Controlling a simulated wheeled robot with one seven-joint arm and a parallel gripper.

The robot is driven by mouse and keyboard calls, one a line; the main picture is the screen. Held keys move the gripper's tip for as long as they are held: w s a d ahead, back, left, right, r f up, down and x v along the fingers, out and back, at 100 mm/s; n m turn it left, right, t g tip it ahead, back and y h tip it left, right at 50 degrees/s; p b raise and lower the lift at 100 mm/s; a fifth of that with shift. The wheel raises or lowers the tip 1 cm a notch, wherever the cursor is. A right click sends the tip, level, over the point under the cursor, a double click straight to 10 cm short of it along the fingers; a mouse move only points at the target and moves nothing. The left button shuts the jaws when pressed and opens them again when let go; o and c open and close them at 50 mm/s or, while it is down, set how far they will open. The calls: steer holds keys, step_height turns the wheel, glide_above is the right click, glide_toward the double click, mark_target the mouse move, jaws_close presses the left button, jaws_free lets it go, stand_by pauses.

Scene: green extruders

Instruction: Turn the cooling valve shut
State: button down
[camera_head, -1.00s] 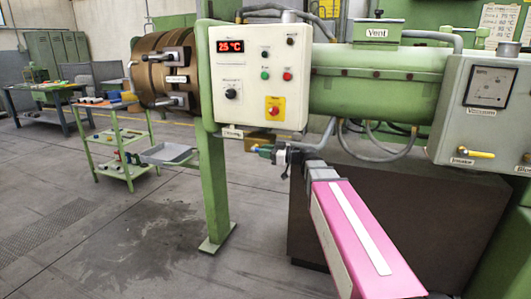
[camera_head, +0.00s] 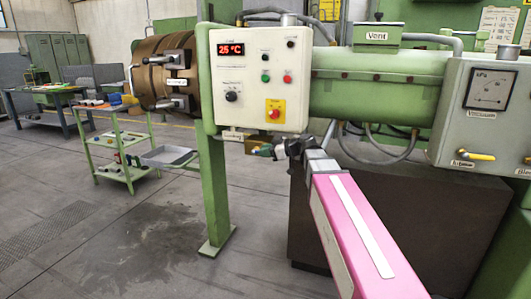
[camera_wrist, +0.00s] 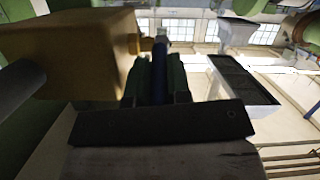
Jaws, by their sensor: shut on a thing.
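The cooling valve shows below the control box in the head view, its brass body (camera_head: 250,147) small and partly covered by my gripper. A white label (camera_head: 233,135) hangs just left of it, too small to read surely. In the wrist view the brass valve body (camera_wrist: 70,55) fills the upper left, with a blue lever (camera_wrist: 160,72) beside it. My gripper (camera_wrist: 160,85) has its green fingers on both sides of the blue lever and is shut on it. In the head view my gripper (camera_head: 267,150) reaches in from the right; the fingertips are too small to read.
The control box (camera_head: 262,80) with a 25 °C display is directly above my gripper. A green post (camera_head: 215,190) stands to the left. Grey hoses (camera_head: 375,155) and a dark cabinet (camera_head: 400,210) lie to the right. A green trolley (camera_head: 115,150) stands on open floor further left.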

steer(key=c, duration=1.4)
jaws_free()
steer(key=shift+o, duration=0.2)
steer(key=v, duration=1.1)
